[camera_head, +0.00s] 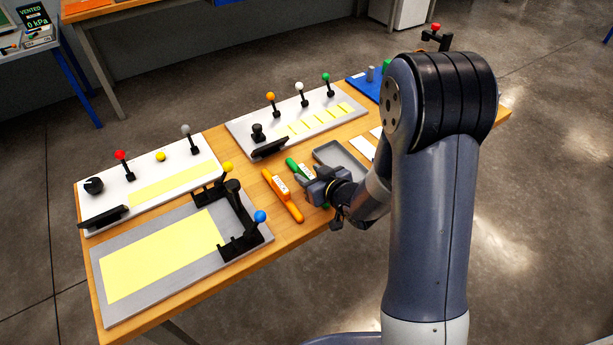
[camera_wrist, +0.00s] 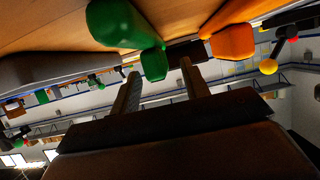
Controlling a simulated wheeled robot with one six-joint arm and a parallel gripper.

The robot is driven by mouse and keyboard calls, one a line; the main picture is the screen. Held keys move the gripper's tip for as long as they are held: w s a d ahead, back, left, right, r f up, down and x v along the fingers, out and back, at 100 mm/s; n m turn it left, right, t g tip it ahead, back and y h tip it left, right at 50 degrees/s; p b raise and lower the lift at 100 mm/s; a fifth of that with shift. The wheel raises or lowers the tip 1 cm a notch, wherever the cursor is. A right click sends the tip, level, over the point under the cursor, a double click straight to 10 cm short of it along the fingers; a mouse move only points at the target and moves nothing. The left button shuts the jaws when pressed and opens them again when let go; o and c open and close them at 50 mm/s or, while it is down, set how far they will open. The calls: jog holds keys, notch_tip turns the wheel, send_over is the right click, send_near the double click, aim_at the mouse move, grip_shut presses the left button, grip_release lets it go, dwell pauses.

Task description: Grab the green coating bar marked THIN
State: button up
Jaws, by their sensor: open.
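The green coating bar (camera_head: 293,165) lies on the wooden table with a pale label on it; the label's wording is too small to read. My gripper (camera_head: 312,182) is low beside its near end and hides part of it. In the wrist view the green bar (camera_wrist: 118,24) is close ahead, with a green end in front of the gap between my open, empty fingers (camera_wrist: 160,70). I cannot tell whether the fingers reach around it. An orange coating bar (camera_head: 283,197) lies just left of the green one; it also shows in the wrist view (camera_wrist: 233,42).
A grey tray (camera_head: 340,153) stands right behind my gripper. A grey plate with a yellow sheet and black frame (camera_head: 240,235) lies left of the orange bar. White panels with levers (camera_head: 215,165) (camera_head: 320,120) line the back. Bare wood shows along the front edge.

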jog(key=shift+x, duration=1.15)
jog(key=shift+c, duration=0.2)
grip_shut()
